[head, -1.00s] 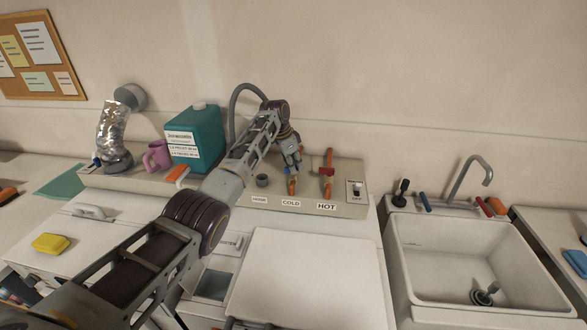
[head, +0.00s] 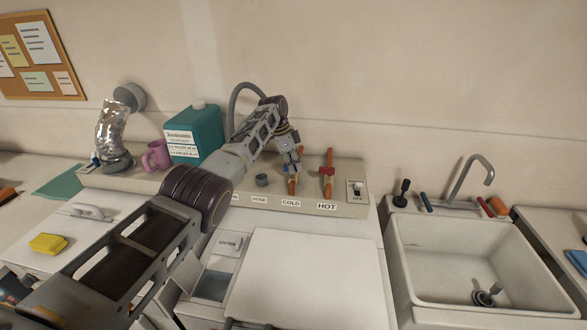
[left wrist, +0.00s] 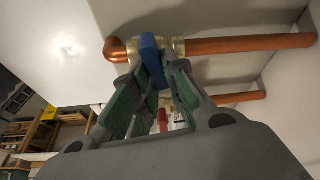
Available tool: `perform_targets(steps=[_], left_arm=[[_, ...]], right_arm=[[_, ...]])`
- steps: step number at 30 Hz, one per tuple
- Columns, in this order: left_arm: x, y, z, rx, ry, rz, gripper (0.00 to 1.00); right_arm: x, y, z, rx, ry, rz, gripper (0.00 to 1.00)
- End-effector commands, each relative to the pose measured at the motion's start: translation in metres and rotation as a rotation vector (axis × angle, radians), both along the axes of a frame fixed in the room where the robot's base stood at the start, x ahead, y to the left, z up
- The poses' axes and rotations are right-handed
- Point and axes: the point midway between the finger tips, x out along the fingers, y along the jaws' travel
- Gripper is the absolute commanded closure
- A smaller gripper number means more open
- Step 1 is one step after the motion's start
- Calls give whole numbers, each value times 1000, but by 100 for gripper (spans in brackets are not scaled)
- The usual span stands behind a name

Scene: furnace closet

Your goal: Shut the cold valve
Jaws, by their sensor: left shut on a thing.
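The cold valve's blue handle (left wrist: 152,62) sits on a brass body (left wrist: 174,50) on a copper pipe (left wrist: 225,46) in the left wrist view. My left gripper (left wrist: 157,76) is shut on this handle, with a green-padded finger on each side. In the head view my left gripper (head: 291,165) is at the copper pipe behind the COLD label (head: 290,203) and mostly hides the valve. The handle's exact angle to the pipe is hard to tell. My right gripper is not in view.
The hot valve's red handle (head: 327,171) is close on the right, with a switch panel (head: 357,190) beyond it. A grey knob (head: 262,180) is left of the cold pipe. A teal jug (head: 195,135) and pink mug (head: 156,155) stand farther left. A sink (head: 480,260) is at right.

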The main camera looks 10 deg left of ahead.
Motion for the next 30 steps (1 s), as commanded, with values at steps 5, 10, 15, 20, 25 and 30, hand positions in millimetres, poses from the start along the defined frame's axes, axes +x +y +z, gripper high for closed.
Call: perform_targets(steps=[5, 10, 15, 20, 25, 30], left_arm=[[0, 0, 0, 0, 0, 1, 66], [0, 0, 0, 0, 1, 2, 66], [0, 0, 1, 0, 1, 2, 66], [0, 0, 10, -1, 0, 2, 66], [0, 0, 24, -2, -2, 2, 66], [0, 0, 31, 0, 1, 2, 66]], right_arm=[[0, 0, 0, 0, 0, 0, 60], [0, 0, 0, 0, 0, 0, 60], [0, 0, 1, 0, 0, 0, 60], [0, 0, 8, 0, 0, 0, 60], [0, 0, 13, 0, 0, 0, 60], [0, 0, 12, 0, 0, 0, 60]])
